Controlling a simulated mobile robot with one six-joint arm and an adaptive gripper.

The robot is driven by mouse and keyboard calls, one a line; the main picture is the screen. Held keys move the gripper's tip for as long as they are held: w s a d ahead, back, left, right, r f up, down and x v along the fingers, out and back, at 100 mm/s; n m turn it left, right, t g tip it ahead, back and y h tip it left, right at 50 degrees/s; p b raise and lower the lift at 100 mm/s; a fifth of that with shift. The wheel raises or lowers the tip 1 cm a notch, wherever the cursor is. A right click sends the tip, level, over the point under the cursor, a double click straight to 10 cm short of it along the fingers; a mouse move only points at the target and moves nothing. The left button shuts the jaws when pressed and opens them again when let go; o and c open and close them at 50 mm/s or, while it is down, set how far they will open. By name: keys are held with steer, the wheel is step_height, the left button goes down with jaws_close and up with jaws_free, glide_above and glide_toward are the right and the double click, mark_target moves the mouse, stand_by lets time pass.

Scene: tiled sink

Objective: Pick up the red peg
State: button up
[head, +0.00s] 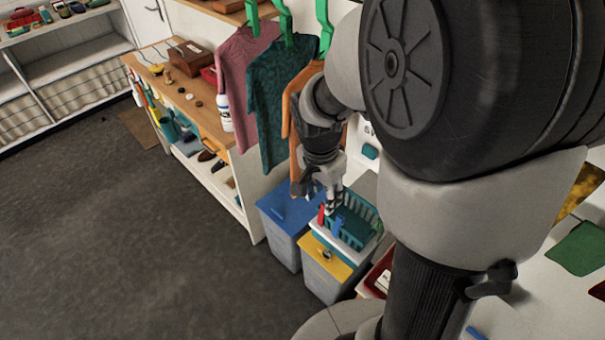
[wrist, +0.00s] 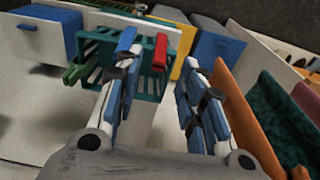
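The red peg (wrist: 160,52) stands at the rim of the teal basket (wrist: 95,45), seen in the wrist view between and beyond my fingertips. In the head view the red peg (head: 321,214) shows as a small red strip just below my gripper (head: 325,203). In the wrist view my gripper (wrist: 158,72) is open, with a clear gap between its blue-padded fingers and nothing between them. A blue peg (wrist: 127,39) is left of the red one, partly behind my left finger. A green peg (wrist: 72,73) is at the basket's left end.
The basket (head: 365,208) stands on a white surface above a yellow-lidded bin (head: 328,262). A blue-lidded bin (head: 285,208) is to its left. Hanging shirts, including an orange one (head: 297,130), are close beside my gripper. A wooden-topped shelf (head: 180,95) stands further left; the floor is clear.

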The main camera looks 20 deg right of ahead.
steer(key=f, duration=0.3)
steer(key=d+f+b, duration=0.1)
steer(key=f, duration=0.1)
steer(key=shift+w, duration=0.1)
steer(key=shift+r, duration=0.1)
steer(key=shift+c, duration=0.3)
jaws_close()
